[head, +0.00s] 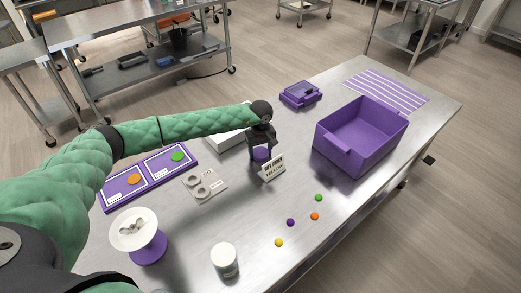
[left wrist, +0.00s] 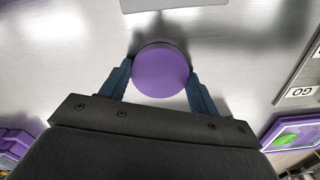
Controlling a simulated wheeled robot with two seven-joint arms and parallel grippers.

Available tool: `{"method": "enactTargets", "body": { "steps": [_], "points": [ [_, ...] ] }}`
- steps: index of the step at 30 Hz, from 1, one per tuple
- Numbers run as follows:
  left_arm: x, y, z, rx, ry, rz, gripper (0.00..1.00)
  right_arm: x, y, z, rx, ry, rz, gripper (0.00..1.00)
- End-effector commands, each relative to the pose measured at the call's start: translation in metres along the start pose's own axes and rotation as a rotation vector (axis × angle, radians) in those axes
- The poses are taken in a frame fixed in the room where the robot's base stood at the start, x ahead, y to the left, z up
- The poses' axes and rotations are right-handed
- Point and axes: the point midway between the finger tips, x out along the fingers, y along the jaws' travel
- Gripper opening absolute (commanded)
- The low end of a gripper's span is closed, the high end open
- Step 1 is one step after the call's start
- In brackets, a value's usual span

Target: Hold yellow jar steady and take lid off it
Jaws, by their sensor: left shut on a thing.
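My left gripper (head: 262,150) reaches down from above on the metal table, behind a small sign card (head: 272,167) whose lower line reads "YELLOW". It is shut on a round purple-topped jar (head: 261,155), partly hidden by the card and fingers. In the left wrist view the fingers of my left gripper (left wrist: 160,78) press on both sides of the round purple top (left wrist: 160,68), seen from above. I see no yellow on this jar, and cannot tell the lid from the body. My right gripper is not in view.
An open purple bin (head: 348,158) stands to the right. A white lidded container (head: 225,261) and a white dish on a purple base (head: 148,250) stand near the front. Several coloured gummies, including a yellow one (head: 278,242), lie on the table. Purple-framed cards (head: 123,200) lie left.

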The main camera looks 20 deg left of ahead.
Motion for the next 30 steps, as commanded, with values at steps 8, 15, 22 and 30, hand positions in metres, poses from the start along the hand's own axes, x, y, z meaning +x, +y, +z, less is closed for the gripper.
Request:
{"method": "enactTargets", "body": {
  "steps": [8,15,22,30],
  "points": [
    [0.0022,0.0000,0.0000,0.000,0.000,0.000,0.34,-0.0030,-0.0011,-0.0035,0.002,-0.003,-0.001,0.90],
    [0.0022,0.0000,0.0000,0.000,0.000,0.000,0.83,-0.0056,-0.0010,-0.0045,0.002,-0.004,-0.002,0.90],
    [0.0021,-0.0001,0.0000,0.000,0.000,0.000,0.83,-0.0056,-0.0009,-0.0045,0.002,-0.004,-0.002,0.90],
    [-0.0015,0.0000,0.0000,0.000,0.000,0.000,0.83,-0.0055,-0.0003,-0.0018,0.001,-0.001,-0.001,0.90]
  ]
}}
